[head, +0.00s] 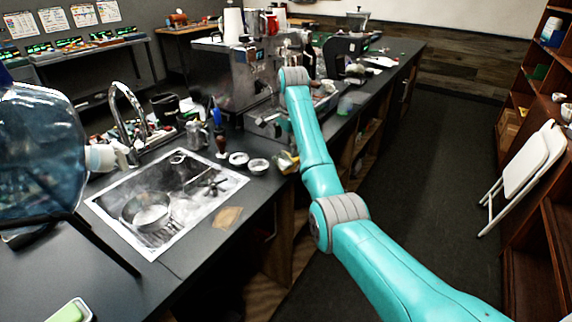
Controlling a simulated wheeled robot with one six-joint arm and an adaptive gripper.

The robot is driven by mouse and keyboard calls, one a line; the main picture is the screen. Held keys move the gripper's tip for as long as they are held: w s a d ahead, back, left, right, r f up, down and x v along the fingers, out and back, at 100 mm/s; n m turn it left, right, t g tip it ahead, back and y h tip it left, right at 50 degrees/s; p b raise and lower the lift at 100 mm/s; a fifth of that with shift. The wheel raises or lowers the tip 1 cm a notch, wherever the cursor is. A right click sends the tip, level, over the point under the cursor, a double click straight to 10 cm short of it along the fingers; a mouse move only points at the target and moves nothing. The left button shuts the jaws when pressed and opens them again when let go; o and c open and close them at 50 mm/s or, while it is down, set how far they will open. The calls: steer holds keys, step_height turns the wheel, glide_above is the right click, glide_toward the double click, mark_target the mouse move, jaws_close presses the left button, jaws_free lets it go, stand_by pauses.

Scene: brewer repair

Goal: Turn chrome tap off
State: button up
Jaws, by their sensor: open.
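The chrome tap (128,110) stands at the back edge of the sink, at left in the head view. Its spout arches up and bends over, and I cannot clearly make out its lever or whether water runs. The sink (108,203) has a pale rim and holds a round pan (148,210) and other items. My teal arm reaches from the lower right to a grey joint at upper centre, well to the right of the tap. My gripper does not show past that joint, and nothing of it is seen at the tap.
A metal coffee machine (228,75) stands farther back on the dark counter (75,262). Small jars and tools crowd behind the sink. Dark floor (430,150) is clear to the right; a white folding chair (525,165) leans there.

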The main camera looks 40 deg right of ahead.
mark_target(283, 160)
steer(key=f, duration=0.7)
steer(key=shift+w+a+f, duration=0.2)
steer(key=shift+w+a, duration=0.1)
steer(key=shift+w, duration=0.1)
steer(key=c, duration=0.7)
